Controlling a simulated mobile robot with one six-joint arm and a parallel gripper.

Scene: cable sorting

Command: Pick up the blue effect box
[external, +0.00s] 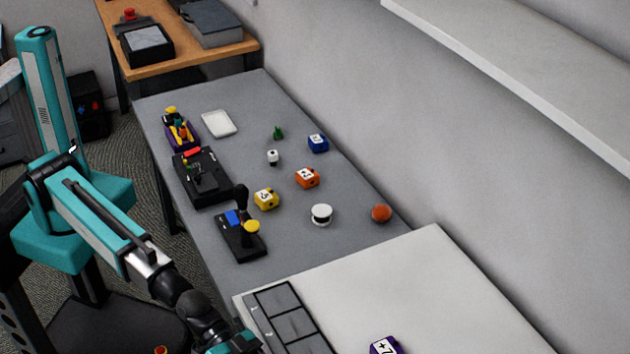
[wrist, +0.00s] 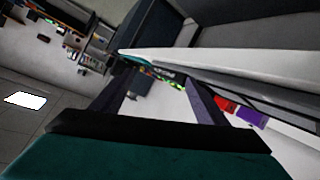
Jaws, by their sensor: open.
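The blue effect box (external: 318,143) is a small blue cube with a white marked top. It stands on the far right part of the grey table (external: 285,240), near the wall, in the external view. My gripper (wrist: 155,88) is open, with its two dark fingers apart and nothing clearly held between them. In the external view only part of its teal body shows at the bottom edge, by the white table and far from the blue box. I cannot make out the blue box in the tilted wrist view.
An orange box (external: 307,178), a yellow box (external: 266,198), a white round piece (external: 321,214) and an orange ball (external: 381,213) stand nearby. Joystick units (external: 202,177) line the left side. A purple box (external: 385,346) is on the white table (external: 420,280). A shelf (external: 520,80) juts from the wall.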

